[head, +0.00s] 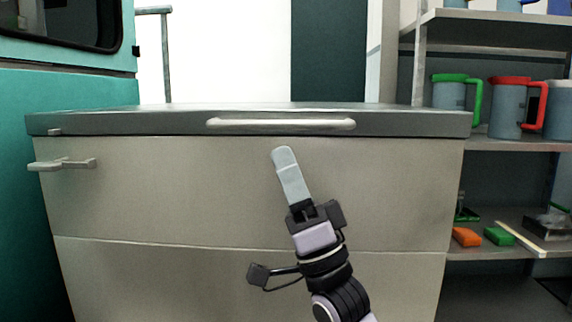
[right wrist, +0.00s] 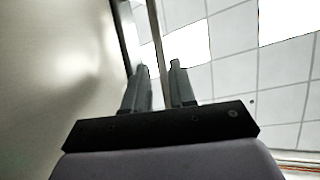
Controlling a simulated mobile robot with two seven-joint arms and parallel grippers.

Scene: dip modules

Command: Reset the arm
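My right gripper (head: 283,156) is raised in front of a large pale chest (head: 150,195), pointing up and slightly left. Its tips are a little below the long handle (head: 280,124) on the chest's dark lid edge. In the right wrist view the two fingers of the gripper (right wrist: 160,68) stand apart with a gap between them. I see nothing held in it. A thin strip shows behind the gap; I cannot tell what it is. My left gripper is in neither view.
A side latch (head: 62,164) juts from the chest at the left. A teal machine (head: 35,200) stands at far left. At right, a shelf (head: 500,142) holds mugs with green and red handles, with small coloured blocks below. The right wrist view shows ceiling panels (right wrist: 240,75).

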